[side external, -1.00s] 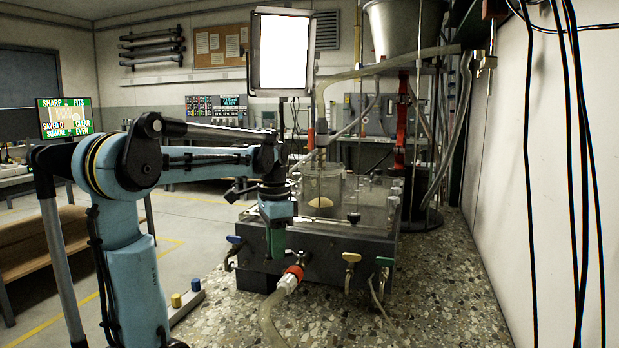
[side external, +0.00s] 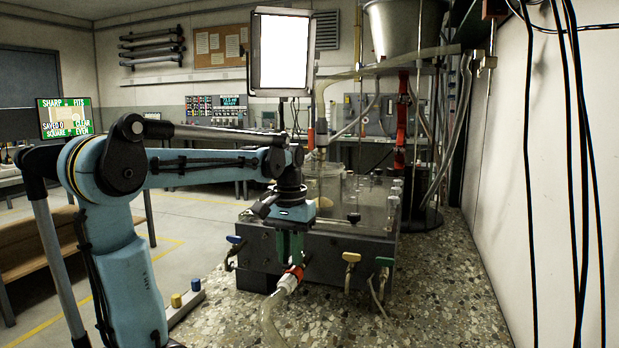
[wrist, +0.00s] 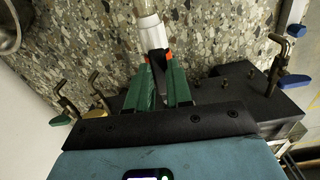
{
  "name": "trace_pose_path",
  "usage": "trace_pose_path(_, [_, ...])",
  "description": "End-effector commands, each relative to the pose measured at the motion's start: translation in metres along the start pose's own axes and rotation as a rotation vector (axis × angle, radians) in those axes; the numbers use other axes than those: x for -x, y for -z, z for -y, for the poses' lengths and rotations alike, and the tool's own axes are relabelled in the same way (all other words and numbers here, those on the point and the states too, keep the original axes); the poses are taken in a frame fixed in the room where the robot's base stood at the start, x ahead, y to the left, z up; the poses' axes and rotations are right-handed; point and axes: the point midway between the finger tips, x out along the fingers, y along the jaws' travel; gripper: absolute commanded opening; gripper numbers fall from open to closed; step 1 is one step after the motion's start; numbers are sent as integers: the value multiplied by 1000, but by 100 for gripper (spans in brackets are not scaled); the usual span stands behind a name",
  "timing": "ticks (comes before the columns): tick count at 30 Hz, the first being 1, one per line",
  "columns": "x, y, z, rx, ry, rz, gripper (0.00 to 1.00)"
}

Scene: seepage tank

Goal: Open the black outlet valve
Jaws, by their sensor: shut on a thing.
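My gripper (side external: 291,262) points down at the front of the dark tank (side external: 330,262), just above the red and white hose fitting. Its green fingers also show in the wrist view (wrist: 157,68). They are closed on a dark piece (wrist: 159,82) between them, which looks like the black outlet valve's handle. The fingers hide most of this valve, and its angle cannot be told. The fitting's red collar (side external: 297,272) and white sleeve (wrist: 152,33) sit right beside the fingertips, with a pale hose (side external: 270,317) running from them.
A blue-handled valve (side external: 235,240) is left of my gripper; yellow-handled (side external: 351,258) and green-handled (side external: 384,262) valves are to the right. Pipes and a bucket (side external: 405,28) stand above the tank. Black cables (side external: 575,150) hang at the right.

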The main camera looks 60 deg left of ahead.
Motion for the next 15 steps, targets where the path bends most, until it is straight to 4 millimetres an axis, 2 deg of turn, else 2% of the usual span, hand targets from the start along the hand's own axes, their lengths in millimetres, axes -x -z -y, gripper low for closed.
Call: trace_pose_path(15, [0, 0, -4, 71, -2, 1, 0])
